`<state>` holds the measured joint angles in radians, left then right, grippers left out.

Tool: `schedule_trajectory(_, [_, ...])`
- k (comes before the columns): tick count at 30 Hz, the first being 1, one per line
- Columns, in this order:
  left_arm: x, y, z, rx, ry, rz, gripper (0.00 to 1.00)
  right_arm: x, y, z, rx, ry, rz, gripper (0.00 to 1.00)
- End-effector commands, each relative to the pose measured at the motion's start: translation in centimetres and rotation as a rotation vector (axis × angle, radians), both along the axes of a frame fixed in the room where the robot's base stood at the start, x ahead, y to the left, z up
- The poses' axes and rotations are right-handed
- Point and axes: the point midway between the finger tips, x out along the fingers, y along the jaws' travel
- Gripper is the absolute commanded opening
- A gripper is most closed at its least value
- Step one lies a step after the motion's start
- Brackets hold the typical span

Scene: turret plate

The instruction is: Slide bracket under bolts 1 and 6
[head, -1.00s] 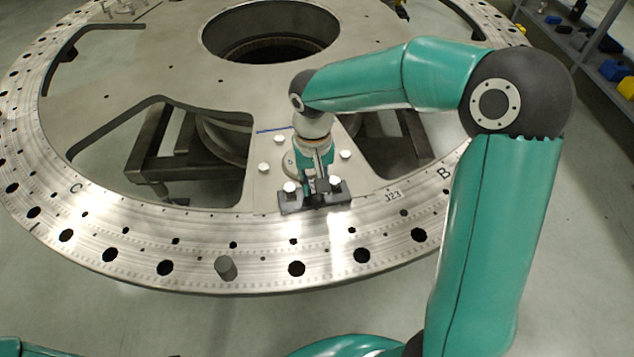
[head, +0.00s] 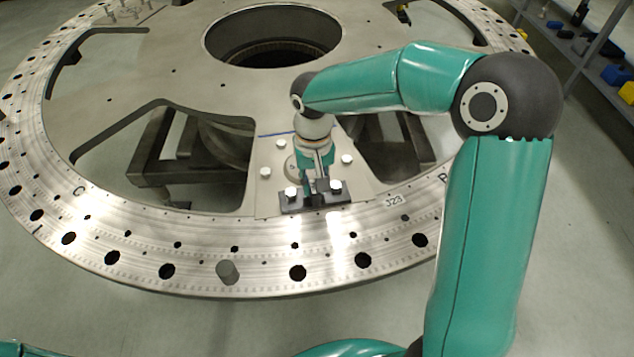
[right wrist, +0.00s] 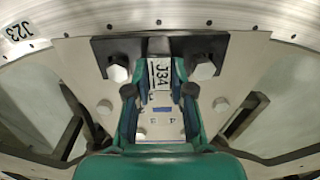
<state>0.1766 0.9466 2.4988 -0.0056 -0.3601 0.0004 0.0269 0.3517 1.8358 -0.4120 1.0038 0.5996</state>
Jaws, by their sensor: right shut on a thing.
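The dark bracket (head: 316,204) lies flat on the turret plate (head: 215,225) near its inner ring edge. Two pale hex bolt heads, the left one (head: 290,193) and the right one (head: 335,187), show over its two ends. In the right wrist view the bracket (right wrist: 105,48) spans the top, with the left bolt (right wrist: 118,70) and right bolt (right wrist: 204,68) overlapping its arms. I cannot read bolt numbers or see the shanks. My right gripper (head: 318,184) is shut on the bracket's middle, its fingers (right wrist: 158,92) either side of a J34 label. My left gripper is out of view.
More bolts stand around the hub side of the gripper, such as one at left (head: 265,171) and one at right (head: 347,159). A grey peg (head: 228,272) stands in the outer ring. Large cut-outs flank the spoke. A shelf (head: 600,60) stands far right.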

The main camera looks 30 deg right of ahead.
Motion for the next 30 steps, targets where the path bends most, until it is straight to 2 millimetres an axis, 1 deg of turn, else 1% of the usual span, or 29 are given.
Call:
schedule_trajectory(5, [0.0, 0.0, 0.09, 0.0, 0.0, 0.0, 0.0, 0.28, -0.14, 0.05, 0.0, -0.002, -0.001, 0.0])
schedule_trajectory(26, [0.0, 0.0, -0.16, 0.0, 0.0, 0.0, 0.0, 0.27, -0.1, -0.19, 0.0, -0.002, 0.0, 0.0])
schedule_trajectory(27, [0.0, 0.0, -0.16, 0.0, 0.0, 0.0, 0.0, 0.27, -0.1, -0.18, 0.0, -0.002, 0.0, 0.24])
schedule_trajectory(29, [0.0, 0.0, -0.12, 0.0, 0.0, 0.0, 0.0, 0.27, -0.1, -0.15, 0.0, -0.002, 0.0, 0.34])
schedule_trajectory(30, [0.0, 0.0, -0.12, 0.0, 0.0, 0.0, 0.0, 0.27, -0.1, -0.15, 0.0, -0.002, 0.0, 0.41])
